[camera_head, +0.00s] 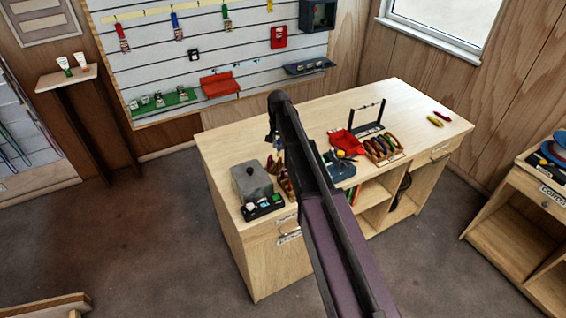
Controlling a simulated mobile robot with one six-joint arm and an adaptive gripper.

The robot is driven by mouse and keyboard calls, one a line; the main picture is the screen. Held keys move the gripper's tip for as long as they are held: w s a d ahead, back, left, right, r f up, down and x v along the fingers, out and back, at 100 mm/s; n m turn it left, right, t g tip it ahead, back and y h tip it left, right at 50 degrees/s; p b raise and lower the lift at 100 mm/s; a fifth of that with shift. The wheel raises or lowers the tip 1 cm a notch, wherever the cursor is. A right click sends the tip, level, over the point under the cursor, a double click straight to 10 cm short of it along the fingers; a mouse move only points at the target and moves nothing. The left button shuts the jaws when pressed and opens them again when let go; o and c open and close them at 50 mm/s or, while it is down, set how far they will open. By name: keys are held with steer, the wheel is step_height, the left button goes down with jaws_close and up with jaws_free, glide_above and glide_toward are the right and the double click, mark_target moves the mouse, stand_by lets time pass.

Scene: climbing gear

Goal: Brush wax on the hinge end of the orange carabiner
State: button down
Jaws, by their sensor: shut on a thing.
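My arm crosses the middle of the view, and my gripper (272,136) hangs small and dark at its far end, over the left part of the wooden workbench (225,150). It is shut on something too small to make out. No wax or brush can be made out for certain; my arm hides part of the bench.
A grey box (256,181) and a black tray (264,207) with small items stand at the bench's left front. A red bin (346,143) and a black stand (368,116) are near the middle.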

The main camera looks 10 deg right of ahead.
stand_by(0.6)
steer(key=s+d, duration=0.2)
steer(key=s, duration=0.4)
steer(key=shift+s+d+f+b, duration=0.15)
steer(key=shift+s+f+b, duration=0.2)
steer(key=shift+f+b, duration=0.1)
steer(key=shift+f, duration=0.1)
